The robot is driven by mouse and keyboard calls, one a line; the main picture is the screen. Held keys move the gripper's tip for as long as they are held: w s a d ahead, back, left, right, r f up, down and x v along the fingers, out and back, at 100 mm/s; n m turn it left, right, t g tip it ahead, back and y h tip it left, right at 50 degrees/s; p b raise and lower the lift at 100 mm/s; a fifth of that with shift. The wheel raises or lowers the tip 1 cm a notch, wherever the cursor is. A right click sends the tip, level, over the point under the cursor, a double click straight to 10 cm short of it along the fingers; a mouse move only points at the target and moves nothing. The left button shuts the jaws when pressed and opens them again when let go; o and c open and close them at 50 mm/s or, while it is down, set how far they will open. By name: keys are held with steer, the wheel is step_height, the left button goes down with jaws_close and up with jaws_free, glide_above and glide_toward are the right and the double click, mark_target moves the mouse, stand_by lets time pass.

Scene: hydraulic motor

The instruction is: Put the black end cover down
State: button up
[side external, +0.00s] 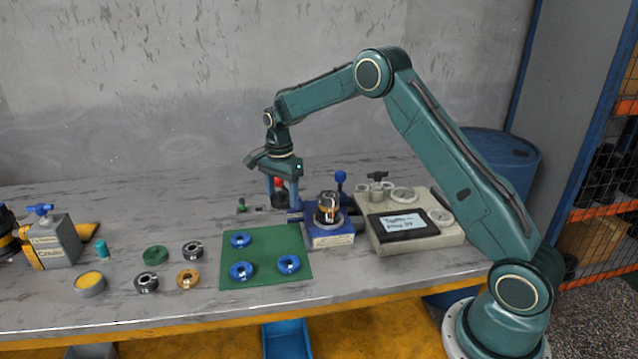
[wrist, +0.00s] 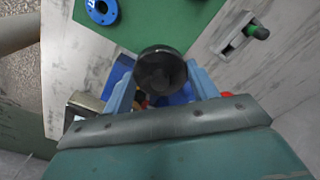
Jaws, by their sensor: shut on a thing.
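My gripper (side external: 281,205) has its blue fingers pointing down and shut on the black end cover (side external: 281,197). In the wrist view the cover shows as a dark round disc (wrist: 162,70) between the two fingers (wrist: 160,88). It hangs above the table just behind the green mat (side external: 262,273), left of the blue fixture (side external: 330,238). A dark motor body with orange (side external: 328,209) stands upright in that fixture. The space under the cover is hard to make out, but it looks clear of the mat.
Several blue rings (side external: 241,271) lie on the mat. Left of it lie a green disc (side external: 155,255), an orange ring (side external: 188,279) and dark rings (side external: 147,283). A beige tray (side external: 440,236) stands right of the fixture. A blue-handled clamp (side external: 341,180) rises behind the motor.

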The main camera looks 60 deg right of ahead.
mark_target(285, 237)
steer(key=shift+f, duration=5.55)
steer(key=shift+f, duration=0.15)
steer(key=o, duration=1.2)
step_height(285, 237, up, 12)
steer(key=shift+f, duration=0.15)
steer(key=shift+r, duration=0.3)
